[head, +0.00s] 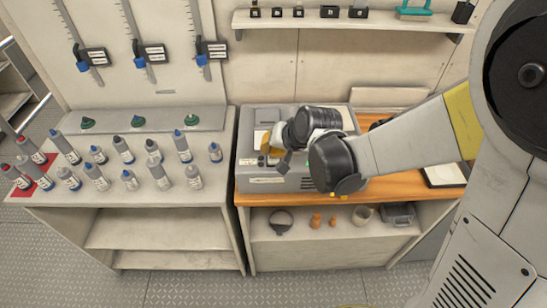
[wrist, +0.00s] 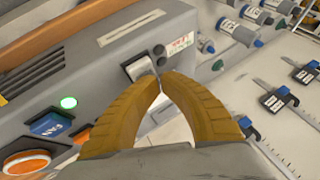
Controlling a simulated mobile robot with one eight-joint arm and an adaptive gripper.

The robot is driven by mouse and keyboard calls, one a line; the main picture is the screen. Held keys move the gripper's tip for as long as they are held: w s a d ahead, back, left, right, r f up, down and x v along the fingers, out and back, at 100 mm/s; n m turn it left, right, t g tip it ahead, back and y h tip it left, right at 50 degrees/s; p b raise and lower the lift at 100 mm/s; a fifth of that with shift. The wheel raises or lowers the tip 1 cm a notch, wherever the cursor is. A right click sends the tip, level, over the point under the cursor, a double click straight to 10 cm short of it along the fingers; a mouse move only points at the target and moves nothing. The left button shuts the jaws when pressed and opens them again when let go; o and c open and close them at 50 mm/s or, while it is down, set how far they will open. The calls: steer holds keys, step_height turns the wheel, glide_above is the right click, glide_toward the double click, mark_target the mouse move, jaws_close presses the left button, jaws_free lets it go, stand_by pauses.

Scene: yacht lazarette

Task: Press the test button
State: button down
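A grey machine (head: 272,181) stands on the wooden bench top, with my arm reaching across its front. In the wrist view its panel (wrist: 100,70) shows a lit green lamp (wrist: 69,103), a blue button marked FAN (wrist: 50,124), a large orange round button (wrist: 25,162), and a pale switch-like part (wrist: 138,66) in a dark recess. I cannot read a "test" label on any of them. My gripper (wrist: 163,76) has yellow fingers with tips together, empty, close to the pale part; contact cannot be told. In the head view the gripper (head: 266,158) is partly hidden by my wrist.
Several bottles (head: 97,177) stand on the left bench, some on a red mat (head: 44,184). Calipers (head: 150,54) hang on the wall above. A shelf (head: 340,22) with small items runs behind the machine. Small pots (head: 316,220) sit on the lower shelf.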

steer(key=shift+f+b, duration=0.5)
steer(key=shift+b, duration=0.05)
stand_by(0.4)
steer(key=shift+r, duration=0.1)
steer(key=shift+r+p, duration=0.75)
steer(key=shift+r, duration=0.1)
step_height(320, 180, up, 5)
steer(key=p, duration=0.4)
stand_by(0.9)
steer(key=s+d+r+n+h+b, duration=0.1)
steer(key=s+d+r+h+b, duration=0.1)
steer(key=s+d, duration=0.6)
steer(key=s+d+r+n+t+h+b, duration=0.1)
steer(key=s+d+b, duration=0.3)
steer(key=s+d, duration=0.4)
steer(key=shift+s+d+r+h, duration=0.2)
steer(key=shift+s+r+h, duration=0.35)
steer(key=shift+s, duration=0.7)
